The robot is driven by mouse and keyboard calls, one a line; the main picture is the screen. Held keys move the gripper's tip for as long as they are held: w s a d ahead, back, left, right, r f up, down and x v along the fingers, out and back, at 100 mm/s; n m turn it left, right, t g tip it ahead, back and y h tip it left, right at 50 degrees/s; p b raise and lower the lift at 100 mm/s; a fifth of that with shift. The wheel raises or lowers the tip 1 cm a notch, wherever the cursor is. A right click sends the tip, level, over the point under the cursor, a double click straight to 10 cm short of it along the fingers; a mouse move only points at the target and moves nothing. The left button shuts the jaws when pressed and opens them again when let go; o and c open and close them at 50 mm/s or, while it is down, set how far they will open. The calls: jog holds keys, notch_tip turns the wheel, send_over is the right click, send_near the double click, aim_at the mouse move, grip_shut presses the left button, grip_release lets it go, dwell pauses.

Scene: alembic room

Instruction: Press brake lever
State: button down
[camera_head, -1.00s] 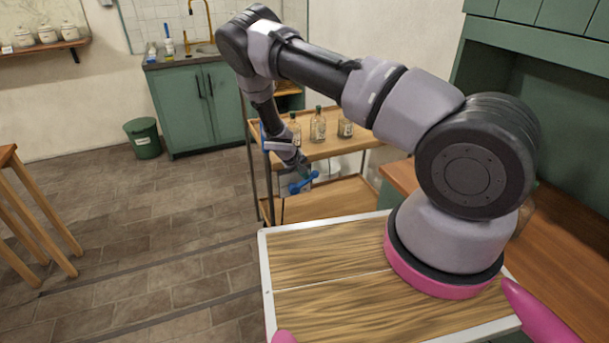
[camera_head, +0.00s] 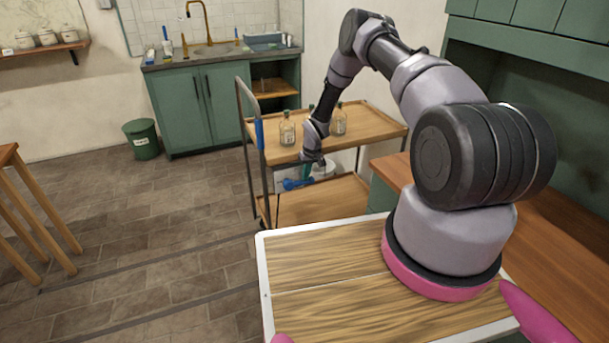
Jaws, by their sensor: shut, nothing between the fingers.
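A blue upright piece (camera_head: 259,133), which looks like the brake lever, is on the dark handle frame at the left end of a wooden two-shelf cart (camera_head: 375,120). My gripper (camera_head: 297,184) is at the low end of my arm, between the cart's upper and lower shelves. A blue part shows at its tip, small and partly merged with the cart behind. The gripper looks shut and holds nothing visible. It is lower than the blue upright piece and to its right, apart from it in the picture.
Glass bottles (camera_head: 287,128) stand on the cart's top shelf close to my forearm. A wooden counter (camera_head: 550,240) lies at right, a green bin (camera_head: 141,139) at back left. The tiled floor left of the cart is clear.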

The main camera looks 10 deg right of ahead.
aim_at(308, 182)
jog(key=shift+d+f+y, duration=0.2)
jog(key=shift+f+y, duration=0.25)
jog(key=shift+y, duration=0.05)
jog(key=shift+d+f, duration=0.25)
jog(key=shift+f, duration=1.15)
jog(key=shift+s+f, duration=0.1)
jog(key=shift+f, duration=0.1)
jog(key=v, duration=1.1)
jog(key=shift+w+r, duration=0.15)
jog(key=shift+w, duration=0.1)
jog(key=shift+a, duration=0.1)
